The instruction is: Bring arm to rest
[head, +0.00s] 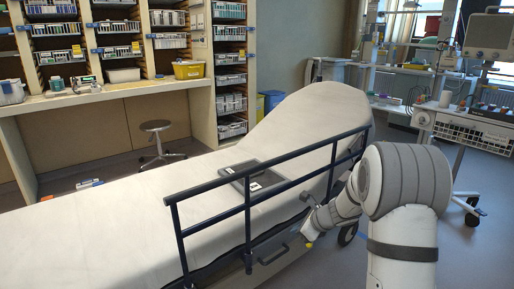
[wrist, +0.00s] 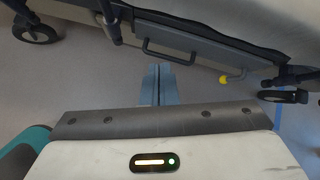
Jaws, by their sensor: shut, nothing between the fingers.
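My gripper (wrist: 159,84) shows in the wrist view as two blue-grey fingers pressed together, with nothing between them. It points over bare floor beside the stretcher's lower side, near a dark handle. In the head view my white and grey arm rises at the right, in front of the stretcher's near side. Its far end reaches down by the side rail, and the fingers are too small to make out there.
The stretcher (head: 110,215) with its raised backrest and dark blue side rail (head: 247,215) stands close to my arm. A yellow knob (wrist: 223,79) and a caster (wrist: 36,33) show below. An equipment cart (head: 470,130) stands at the right. Floor is clear at lower right.

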